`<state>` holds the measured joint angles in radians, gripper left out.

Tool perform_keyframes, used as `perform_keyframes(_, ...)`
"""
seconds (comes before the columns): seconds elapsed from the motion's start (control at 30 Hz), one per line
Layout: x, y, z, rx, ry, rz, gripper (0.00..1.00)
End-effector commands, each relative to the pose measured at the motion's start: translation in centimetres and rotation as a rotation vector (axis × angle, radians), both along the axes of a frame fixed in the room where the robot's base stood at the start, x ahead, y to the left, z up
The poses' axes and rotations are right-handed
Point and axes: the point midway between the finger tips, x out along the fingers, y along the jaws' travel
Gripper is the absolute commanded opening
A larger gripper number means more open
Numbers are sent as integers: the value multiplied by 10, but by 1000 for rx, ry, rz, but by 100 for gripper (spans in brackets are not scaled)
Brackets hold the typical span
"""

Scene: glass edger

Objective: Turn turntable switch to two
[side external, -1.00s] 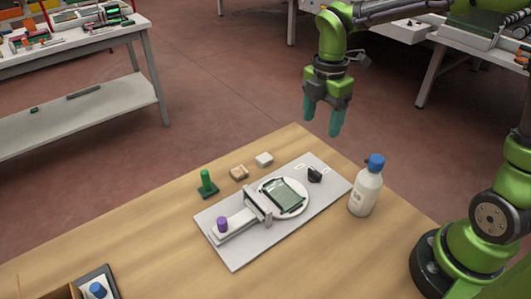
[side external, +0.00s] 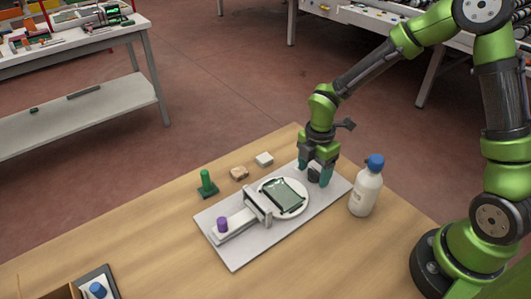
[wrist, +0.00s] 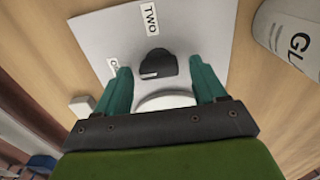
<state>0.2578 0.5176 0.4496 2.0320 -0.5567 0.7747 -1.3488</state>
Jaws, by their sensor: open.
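The turntable switch is a black knob (wrist: 157,66) on the grey base plate (wrist: 92,33). In the wrist view a label reading TWO (wrist: 149,17) lies beyond it, and a second label (wrist: 111,62), mostly hidden by a finger, lies to its left. In the side view my gripper (side external: 320,176) is down at the plate's right end and hides most of the knob.
The white turntable (side external: 298,207) with a glass piece (side external: 283,194) sits beside the switch. A bottle with a blue cap (side external: 366,187) stands close to the right of the plate. Two small blocks (side external: 264,159) (side external: 239,173) and a green-handled stamp (side external: 207,183) lie behind the plate.

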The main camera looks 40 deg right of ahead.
Motion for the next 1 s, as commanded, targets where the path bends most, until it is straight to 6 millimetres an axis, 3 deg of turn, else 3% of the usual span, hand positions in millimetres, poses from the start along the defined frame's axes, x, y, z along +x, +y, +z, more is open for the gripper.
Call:
perform_keyframes(0.23, 0, 0, -1, 0, 0, 0, 70)
perform_keyframes(0.6, 0, 0, 0, 0, 0, 0, 14)
perform_keyframes(1.0, 0, 1, 0, 0, 0, -82, 14)
